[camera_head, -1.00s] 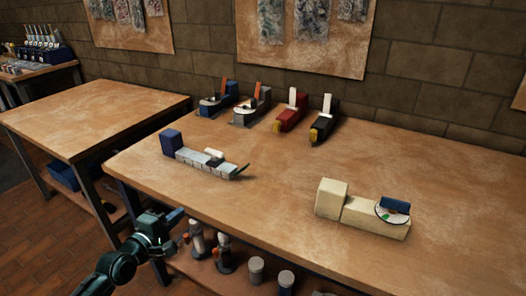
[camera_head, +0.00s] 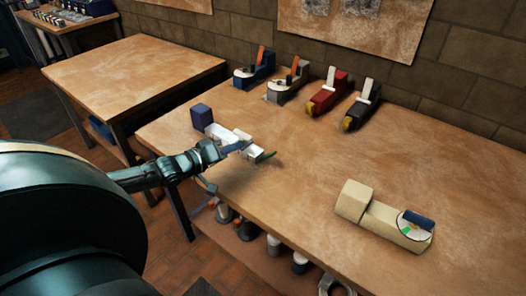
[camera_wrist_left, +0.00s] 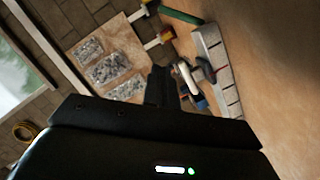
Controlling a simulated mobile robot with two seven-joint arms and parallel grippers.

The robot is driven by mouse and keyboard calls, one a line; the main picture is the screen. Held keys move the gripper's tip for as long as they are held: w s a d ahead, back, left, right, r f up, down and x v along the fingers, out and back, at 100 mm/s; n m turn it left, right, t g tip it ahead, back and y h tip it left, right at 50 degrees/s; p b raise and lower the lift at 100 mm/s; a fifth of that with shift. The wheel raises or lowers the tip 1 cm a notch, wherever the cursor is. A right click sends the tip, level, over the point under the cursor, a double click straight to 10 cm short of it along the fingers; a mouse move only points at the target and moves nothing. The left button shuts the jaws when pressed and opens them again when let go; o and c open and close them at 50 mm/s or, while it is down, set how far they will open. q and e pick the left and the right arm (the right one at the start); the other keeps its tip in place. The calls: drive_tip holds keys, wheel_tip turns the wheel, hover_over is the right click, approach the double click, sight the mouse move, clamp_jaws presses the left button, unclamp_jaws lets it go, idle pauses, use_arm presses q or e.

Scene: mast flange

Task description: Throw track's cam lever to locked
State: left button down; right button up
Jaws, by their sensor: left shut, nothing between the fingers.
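The pale grey segmented track (camera_head: 218,131) lies on the workbench with a dark blue block (camera_head: 202,116) at its far left end. A green piece (camera_head: 265,157) sticks out at its right end; I cannot tell whether this is the cam lever. My left gripper (camera_head: 240,147) is shut and empty, reaching over the track's right half and hiding part of it. In the left wrist view the dark fingers (camera_wrist_left: 160,86) point towards the bench, with the track (camera_wrist_left: 215,65) to their right and the green piece (camera_wrist_left: 181,17) above. Contact cannot be made out. My right gripper is not in view.
A cream block fixture (camera_head: 372,214) with a round dial and blue tab sits at the right. Blue, grey, red (camera_head: 327,94) and black (camera_head: 361,105) devices stand along the back. Bare bench lies between. A second table (camera_head: 130,75) stands left.

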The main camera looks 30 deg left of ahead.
sight(270, 154)
use_arm(q)
drive_tip(key=x, duration=0.6)
drive_tip(key=shift+w+b, duration=0.2)
drive_tip(key=shift+b, duration=0.1)
drive_tip(key=shift+d+f+p, duration=0.4)
drive_tip(key=shift+d+f, duration=0.55)
drive_tip(key=shift+d, duration=0.25)
drive_tip(key=shift+d+f, duration=0.35)
drive_tip(key=shift+f, duration=0.05)
drive_tip(key=shift+s+d+f, duration=0.1)
drive_tip(key=shift+d+f, duration=0.4)
drive_tip(key=shift+d, duration=0.25)
